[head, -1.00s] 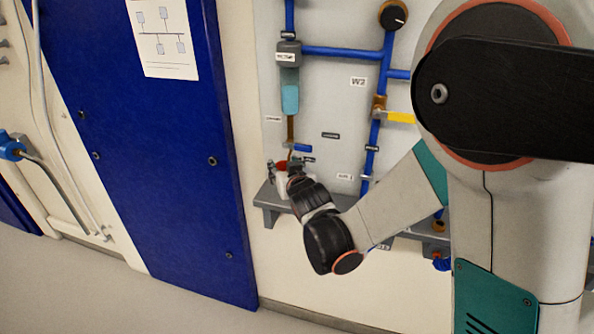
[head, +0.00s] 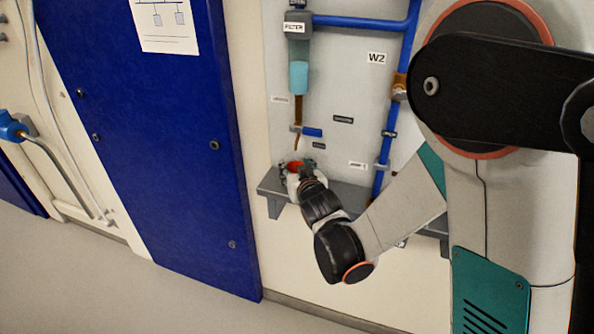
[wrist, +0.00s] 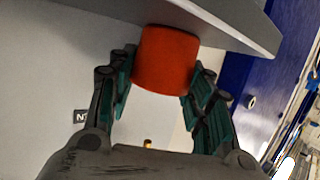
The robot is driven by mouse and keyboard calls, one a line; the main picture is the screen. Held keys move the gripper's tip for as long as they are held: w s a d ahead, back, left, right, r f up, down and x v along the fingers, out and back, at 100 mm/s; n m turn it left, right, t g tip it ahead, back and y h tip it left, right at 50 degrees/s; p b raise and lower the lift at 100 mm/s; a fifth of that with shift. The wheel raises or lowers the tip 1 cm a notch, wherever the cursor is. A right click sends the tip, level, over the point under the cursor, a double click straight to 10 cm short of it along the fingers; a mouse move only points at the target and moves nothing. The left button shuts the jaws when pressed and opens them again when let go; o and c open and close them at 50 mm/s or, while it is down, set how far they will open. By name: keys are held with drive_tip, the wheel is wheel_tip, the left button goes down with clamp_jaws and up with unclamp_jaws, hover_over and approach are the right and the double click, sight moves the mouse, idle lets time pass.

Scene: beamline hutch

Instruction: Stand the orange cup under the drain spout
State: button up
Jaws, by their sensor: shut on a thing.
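The orange cup (head: 295,166) is held by my gripper (head: 303,172), and in the head view its red-orange top shows just below the drain spout (head: 296,143). In the wrist view the cup (wrist: 166,60) sits between the two fingers of my gripper (wrist: 162,85), one on each side. The spout hangs from the brown pipe under the filter (head: 298,50). A gap shows between spout tip and cup. The cup is close to the grey shelf (head: 345,190); its base is hidden in the head view, so I cannot tell whether it touches the shelf.
A small blue valve handle (head: 312,132) sits beside the spout. A blue pipe (head: 381,150) runs down to the right. A blue door panel (head: 150,130) stands to the left of the shelf. The shelf also shows in the wrist view (wrist: 225,22).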

drive_tip(key=shift+s+r, duration=0.1)
drive_tip(key=shift+s, duration=0.05)
drive_tip(key=o, duration=0.8)
drive_tip(key=shift+s, duration=0.2)
drive_tip(key=p+v, duration=0.2)
drive_tip(key=v, duration=0.9)
drive_tip(key=shift+s+d+r+p, duration=0.1)
drive_tip(key=shift+s+p, duration=0.15)
drive_tip(key=shift+p, duration=0.15)
